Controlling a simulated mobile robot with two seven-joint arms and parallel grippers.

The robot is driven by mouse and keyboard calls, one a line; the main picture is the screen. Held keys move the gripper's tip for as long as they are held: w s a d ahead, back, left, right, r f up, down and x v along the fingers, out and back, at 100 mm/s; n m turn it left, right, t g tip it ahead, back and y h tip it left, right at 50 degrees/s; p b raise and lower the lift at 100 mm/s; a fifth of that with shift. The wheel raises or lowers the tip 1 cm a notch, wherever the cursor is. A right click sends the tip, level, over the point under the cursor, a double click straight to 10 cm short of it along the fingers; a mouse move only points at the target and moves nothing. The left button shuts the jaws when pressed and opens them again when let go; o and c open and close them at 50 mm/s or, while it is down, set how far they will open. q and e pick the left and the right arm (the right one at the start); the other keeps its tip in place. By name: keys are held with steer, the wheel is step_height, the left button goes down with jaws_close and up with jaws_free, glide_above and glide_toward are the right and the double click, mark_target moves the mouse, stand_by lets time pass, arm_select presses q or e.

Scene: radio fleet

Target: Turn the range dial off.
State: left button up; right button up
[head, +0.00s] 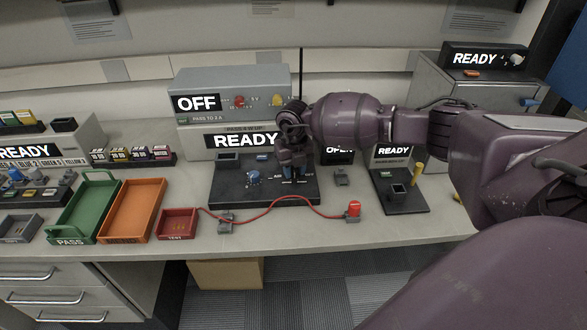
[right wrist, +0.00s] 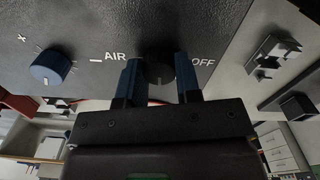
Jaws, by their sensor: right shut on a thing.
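The range dial (right wrist: 158,70) is a dark round knob on a black panel (right wrist: 210,28), between an AIR label on its left and an OFF label on its right. My right gripper (right wrist: 159,82) has its two blue fingers on either side of the dial and is shut on it. Which label the dial points to cannot be told. In the head view my right gripper (head: 293,170) reaches down onto the black panel (head: 232,196) and hides the dial. My left gripper is not in view.
A blue knob (right wrist: 50,68) marked with a plus sits left of the dial; it also shows in the head view (head: 253,177). Behind stands a grey box (head: 265,80) with an OFF display. A red cable (head: 262,214) crosses the front. Green (head: 65,215) and orange (head: 113,215) trays lie left.

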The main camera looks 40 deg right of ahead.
steer(key=n, duration=0.4)
steer(key=shift+n+b, duration=0.35)
steer(key=shift+n, duration=0.05)
steer(key=n, duration=0.4)
steer(key=shift+f+n+b, duration=0.1)
steer(key=shift+n+b, duration=0.2)
steer(key=shift+b, duration=0.1)
steer(key=n, duration=0.2)
steer(key=shift+n+b, duration=0.3)
steer(key=n, duration=0.3)
steer(key=shift+d+b, duration=0.1)
steer(key=shift+b, duration=0.3)
steer(key=shift+n, duration=1)
steer(key=o, duration=0.9)
